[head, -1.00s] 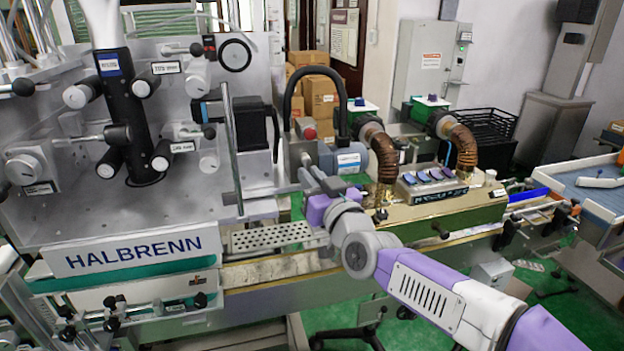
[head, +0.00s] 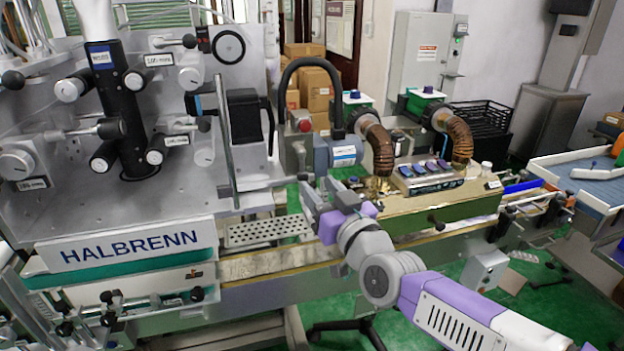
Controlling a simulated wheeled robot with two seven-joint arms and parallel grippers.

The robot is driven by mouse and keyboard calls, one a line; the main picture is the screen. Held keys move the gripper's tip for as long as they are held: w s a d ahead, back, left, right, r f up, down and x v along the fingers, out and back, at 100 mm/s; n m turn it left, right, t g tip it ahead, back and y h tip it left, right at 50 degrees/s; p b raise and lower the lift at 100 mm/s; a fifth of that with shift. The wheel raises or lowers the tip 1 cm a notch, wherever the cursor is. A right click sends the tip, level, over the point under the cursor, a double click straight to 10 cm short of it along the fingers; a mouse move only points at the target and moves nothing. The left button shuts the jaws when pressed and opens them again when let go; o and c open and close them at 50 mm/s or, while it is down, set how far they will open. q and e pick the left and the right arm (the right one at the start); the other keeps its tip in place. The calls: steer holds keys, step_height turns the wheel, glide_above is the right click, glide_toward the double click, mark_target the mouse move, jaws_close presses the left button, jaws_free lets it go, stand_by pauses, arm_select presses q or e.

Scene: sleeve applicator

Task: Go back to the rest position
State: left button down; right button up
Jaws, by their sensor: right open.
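My right arm comes in from the lower right. Its right gripper (head: 322,200) is open, with its fingers pointing up and away from me, over the conveyor rail in the middle of the picture. I see nothing between its fingers. My left gripper is not in the head view. The sleeve applicator (head: 125,250), a grey machine with the HALBRENN label, fills the left side of the view.
A gold heat tunnel (head: 440,212) with two brown hoses stands behind and right of my gripper. A perforated plate (head: 265,231) lies left of it. A blue-topped table (head: 590,188) is at the far right. Green floor shows in front of the conveyor.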

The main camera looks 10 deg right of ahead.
steer(key=shift+v, duration=0.85)
steer(key=w+a+f+m+g+h+p, duration=0.2)
steer(key=f+g, duration=0.7)
steer(key=f, duration=2.5)
steer(key=s+a+f+m+g+y, duration=0.15)
steer(key=s+f+g, duration=0.45)
steer(key=f, duration=1)
steer(key=s+a+f+g, duration=0.1)
steer(key=s+f, duration=0.4)
steer(key=s, duration=0.3)
steer(key=s+a+f+g, duration=0.1)
steer(key=s+f+g, duration=0.1)
steer(key=s+f, duration=0.3)
steer(key=s+m, duration=0.1)
steer(key=s, duration=0.3)
steer(key=shift+a, duration=0.15)
